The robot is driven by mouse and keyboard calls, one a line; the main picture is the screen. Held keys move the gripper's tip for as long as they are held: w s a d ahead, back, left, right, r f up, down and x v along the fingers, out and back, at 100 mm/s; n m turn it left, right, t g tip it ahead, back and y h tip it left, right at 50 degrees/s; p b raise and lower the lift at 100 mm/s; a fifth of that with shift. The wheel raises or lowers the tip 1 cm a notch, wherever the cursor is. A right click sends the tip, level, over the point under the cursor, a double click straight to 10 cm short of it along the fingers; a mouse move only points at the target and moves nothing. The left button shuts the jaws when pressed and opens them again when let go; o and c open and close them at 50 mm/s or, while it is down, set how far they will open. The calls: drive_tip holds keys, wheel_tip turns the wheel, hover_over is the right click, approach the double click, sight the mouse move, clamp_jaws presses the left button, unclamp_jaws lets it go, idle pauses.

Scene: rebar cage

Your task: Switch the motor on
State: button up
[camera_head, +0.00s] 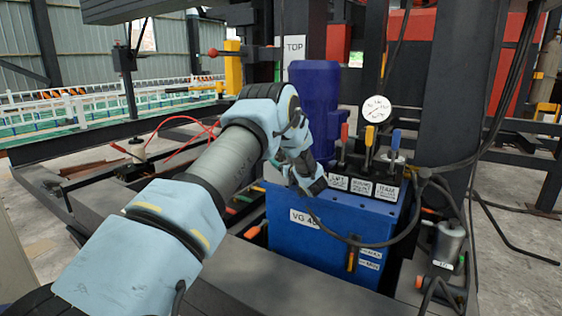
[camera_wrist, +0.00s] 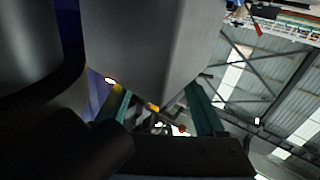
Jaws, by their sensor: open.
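The blue motor (camera_head: 316,100) stands upright on the blue hydraulic tank (camera_head: 325,235), marked VG 46. In the head view my gripper (camera_head: 312,182) is at the motor's lower left, close to the tank top; its fingers are hard to make out there. In the wrist view my gripper (camera_wrist: 158,108) has its two teal fingers spread apart, with no object clearly held between them. A large dark grey surface fills the upper middle of that view. I cannot pick out the motor's switch in either view.
Red, yellow and blue levers (camera_head: 370,138) with labels and a round gauge (camera_head: 377,110) stand right of the motor. A black hose (camera_head: 375,243) crosses the tank front. A thick dark column (camera_head: 450,90) rises at right.

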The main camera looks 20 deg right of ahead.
clamp_jaws()
idle(0.6)
